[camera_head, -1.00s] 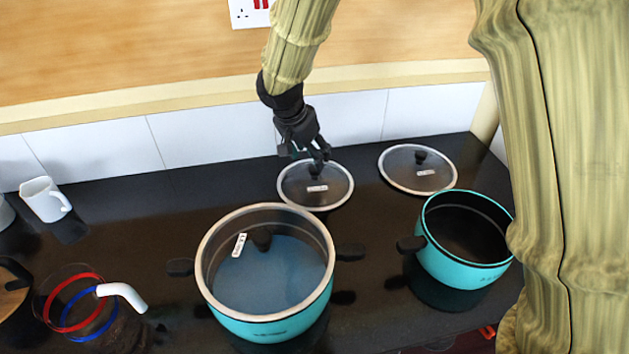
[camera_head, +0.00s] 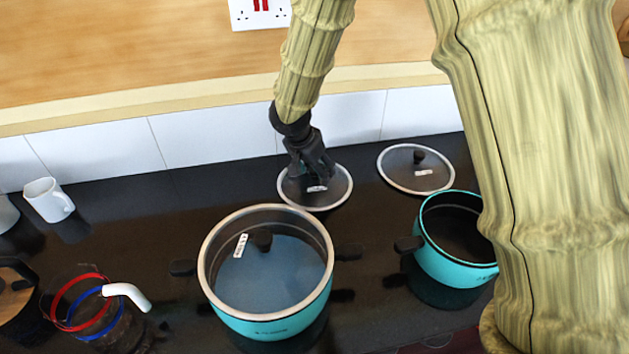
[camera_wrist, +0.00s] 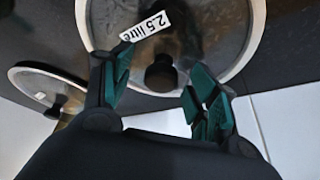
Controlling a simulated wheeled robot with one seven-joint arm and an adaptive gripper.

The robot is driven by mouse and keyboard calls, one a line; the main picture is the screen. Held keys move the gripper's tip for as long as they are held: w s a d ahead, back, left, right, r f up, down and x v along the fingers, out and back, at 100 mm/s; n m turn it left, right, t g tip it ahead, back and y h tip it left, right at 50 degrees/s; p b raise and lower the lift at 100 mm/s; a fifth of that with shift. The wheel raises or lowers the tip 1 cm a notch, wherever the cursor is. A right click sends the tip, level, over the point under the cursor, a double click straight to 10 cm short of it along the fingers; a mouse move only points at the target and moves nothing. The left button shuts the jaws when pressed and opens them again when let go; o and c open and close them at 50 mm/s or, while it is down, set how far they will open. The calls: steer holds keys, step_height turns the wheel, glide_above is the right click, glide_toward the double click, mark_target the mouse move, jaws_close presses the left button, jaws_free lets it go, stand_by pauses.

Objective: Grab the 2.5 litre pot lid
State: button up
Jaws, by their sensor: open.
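The 2.5 litre pot lid (camera_head: 334,196) is a round glass lid with a pale metal rim, lying on the dark counter near the back wall. Its white label (camera_wrist: 146,26) reads "2.5 litre" in the wrist view. Its black knob (camera_wrist: 161,74) shows there between the fingers; in the head view my gripper hides it. My gripper (camera_head: 318,177) is over this lid, pointing down. It is open, with its green-padded fingertips (camera_wrist: 156,80) on either side of the knob and no grip visible. I cannot tell whether they touch the lid.
A second glass lid (camera_head: 399,178) lies close by on the right. A turquoise pot with a lid on it (camera_head: 270,327) stands in front, and an open turquoise pot (camera_head: 452,268) at right.

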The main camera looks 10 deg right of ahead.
jaws_close()
stand_by(0.3)
